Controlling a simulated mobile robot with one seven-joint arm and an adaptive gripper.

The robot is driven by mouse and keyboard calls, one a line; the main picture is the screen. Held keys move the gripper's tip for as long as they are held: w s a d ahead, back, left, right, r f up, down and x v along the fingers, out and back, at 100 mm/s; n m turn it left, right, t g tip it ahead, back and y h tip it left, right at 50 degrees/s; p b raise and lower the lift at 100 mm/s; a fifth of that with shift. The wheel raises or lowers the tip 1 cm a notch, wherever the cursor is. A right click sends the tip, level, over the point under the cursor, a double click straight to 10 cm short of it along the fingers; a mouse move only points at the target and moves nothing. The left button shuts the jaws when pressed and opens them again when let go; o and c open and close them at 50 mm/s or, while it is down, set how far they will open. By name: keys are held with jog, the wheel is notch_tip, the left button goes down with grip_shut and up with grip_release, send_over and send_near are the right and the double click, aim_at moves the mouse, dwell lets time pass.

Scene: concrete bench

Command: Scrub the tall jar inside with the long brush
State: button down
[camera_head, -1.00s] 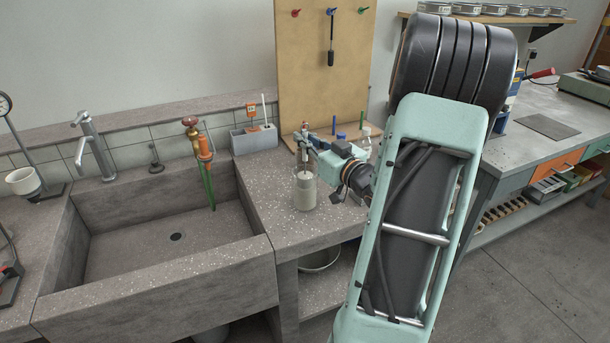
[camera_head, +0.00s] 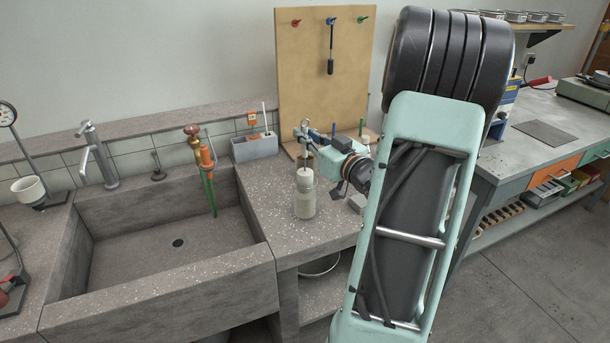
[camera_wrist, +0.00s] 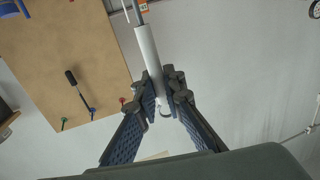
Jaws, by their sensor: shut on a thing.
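The tall jar (camera_head: 305,206) is clear and cloudy-looking. It stands upright on the speckled counter right of the sink. My gripper (camera_head: 312,150) is above the jar, shut on the long brush. In the wrist view my gripper (camera_wrist: 166,95) has its fingers closed around the brush's pale handle (camera_wrist: 149,52). The brush's white head (camera_head: 304,179) hangs at the jar's mouth, with its lower part seeming to be inside. How deep it reaches is hard to tell. A ring shows at the brush's top.
The stone sink (camera_head: 150,290) lies to the left, with a steel tap (camera_head: 97,155) and a brass valve with green hose (camera_head: 205,165). A grey caddy (camera_head: 253,147) and a tan pegboard (camera_head: 300,60) stand behind. A small grey block (camera_head: 357,203) sits right of the jar.

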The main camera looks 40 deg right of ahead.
jog(key=shift+r+p, duration=2.2)
jog(key=shift+r, duration=1.2)
